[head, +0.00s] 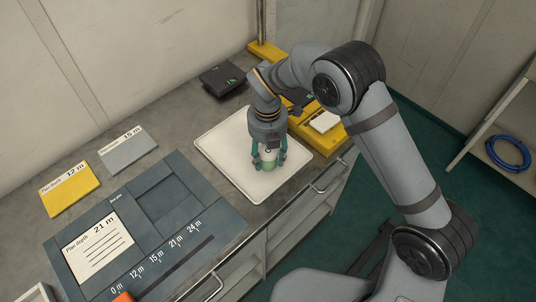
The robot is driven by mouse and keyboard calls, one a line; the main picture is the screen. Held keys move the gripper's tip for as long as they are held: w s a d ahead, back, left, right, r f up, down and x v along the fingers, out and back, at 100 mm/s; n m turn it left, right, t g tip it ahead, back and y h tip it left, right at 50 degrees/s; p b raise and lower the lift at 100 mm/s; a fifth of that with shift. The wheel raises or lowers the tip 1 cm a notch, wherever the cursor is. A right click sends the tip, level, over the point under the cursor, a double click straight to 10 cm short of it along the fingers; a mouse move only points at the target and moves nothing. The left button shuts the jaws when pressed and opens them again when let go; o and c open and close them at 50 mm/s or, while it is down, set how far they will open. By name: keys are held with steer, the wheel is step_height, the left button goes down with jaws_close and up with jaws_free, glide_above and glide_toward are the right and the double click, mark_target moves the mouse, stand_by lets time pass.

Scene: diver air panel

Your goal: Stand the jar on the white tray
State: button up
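The white tray (222,143) lies flat on the grey worktop, near its front edge. My gripper (268,166) points down over the right part of the tray. Its teal fingers are on both sides of a small jar (267,162) with a green lower part and a pale upper part. The fingers appear to be closed on the jar. The jar looks upright. I cannot tell whether its base touches the tray, and its top is partly hidden by my gripper.
A dark depth panel (180,262) with a "21 m" card (98,246) lies at the front left. Yellow (69,189) and grey (127,150) cards lie behind it. A black box (222,79) stands behind the tray, and a yellow unit (322,136) to the right.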

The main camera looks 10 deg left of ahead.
steer(key=shift+o, duration=1.3)
step_height(320, 180, up, 12)
steer(key=shift+r, duration=0.2)
